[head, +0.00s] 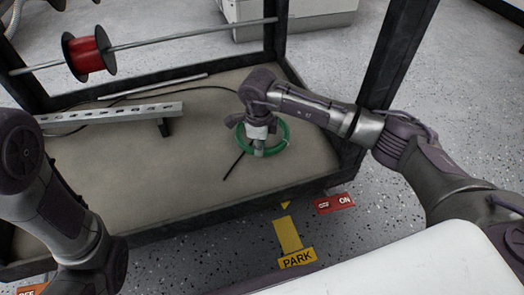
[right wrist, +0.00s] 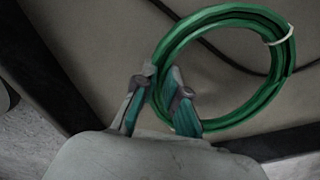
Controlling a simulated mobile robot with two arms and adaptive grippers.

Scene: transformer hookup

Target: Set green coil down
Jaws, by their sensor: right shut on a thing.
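The green coil (head: 285,132) is a ring of several bundled turns with a pale tie, which shows in the right wrist view (right wrist: 285,62). My right gripper (head: 260,150) points down over the front right part of the beige shelf floor (head: 200,190). In the right wrist view its two fingers (right wrist: 161,78) close on the near left side of the coil. The coil is at or just above the floor; I cannot tell whether it touches. My left arm shows at the left, but its gripper is out of view.
A red spool (head: 88,54) sits on a metal rod at the back left. A slotted metal rail (head: 110,115) and a black cable (head: 215,88) lie on the shelf. Dark frame posts (head: 400,50) rise around it. The shelf's front middle is clear.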

